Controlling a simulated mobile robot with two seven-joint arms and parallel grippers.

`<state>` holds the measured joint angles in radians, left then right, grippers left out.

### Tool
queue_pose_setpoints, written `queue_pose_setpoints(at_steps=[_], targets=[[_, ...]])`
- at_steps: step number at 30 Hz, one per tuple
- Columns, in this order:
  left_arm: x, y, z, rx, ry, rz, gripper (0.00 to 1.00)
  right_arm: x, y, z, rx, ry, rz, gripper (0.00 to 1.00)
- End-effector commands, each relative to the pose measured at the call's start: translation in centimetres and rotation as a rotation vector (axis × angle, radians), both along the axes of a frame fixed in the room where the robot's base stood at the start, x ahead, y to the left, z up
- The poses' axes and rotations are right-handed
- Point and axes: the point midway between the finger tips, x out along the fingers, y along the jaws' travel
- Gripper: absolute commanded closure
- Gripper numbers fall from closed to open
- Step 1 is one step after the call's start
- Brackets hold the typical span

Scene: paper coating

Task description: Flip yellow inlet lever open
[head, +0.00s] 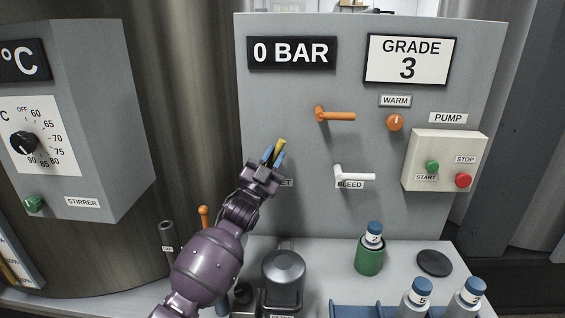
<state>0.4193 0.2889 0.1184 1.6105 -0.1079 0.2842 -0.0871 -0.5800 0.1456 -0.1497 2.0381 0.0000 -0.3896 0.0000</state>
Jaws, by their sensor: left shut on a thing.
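The yellow inlet lever (281,145) shows on the grey panel in the head view, left of the white bleed lever. My right gripper is not in view.
The panel (300,215) also bears an orange lever (335,116), a white bleed lever (354,174) and a pump box (446,150). Below stand a green holder (369,258) with a bottle, a dark round pad (434,263), and a grey motor-like cylinder (283,272).

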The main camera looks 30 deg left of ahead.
Motion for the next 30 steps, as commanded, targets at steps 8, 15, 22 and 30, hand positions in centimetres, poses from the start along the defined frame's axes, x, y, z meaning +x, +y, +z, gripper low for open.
queue_pose_setpoints(at_steps=[8, 15, 22, 30], targets=[[-0.3, 0.7, 0.2, -0.178, -0.072, -0.001, 1.0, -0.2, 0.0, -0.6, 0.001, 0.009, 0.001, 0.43], [-0.5, 1.1, 0.3, -0.26, -0.107, -0.001, 1.0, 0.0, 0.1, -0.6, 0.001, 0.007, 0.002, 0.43], [-0.5, 1.3, 0.4, -0.285, -0.119, 0.0, 1.0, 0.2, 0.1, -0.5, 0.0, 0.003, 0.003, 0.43], [-0.5, 1.3, 0.4, -0.287, -0.119, 0.0, 1.0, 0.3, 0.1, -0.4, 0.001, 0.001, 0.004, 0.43]])
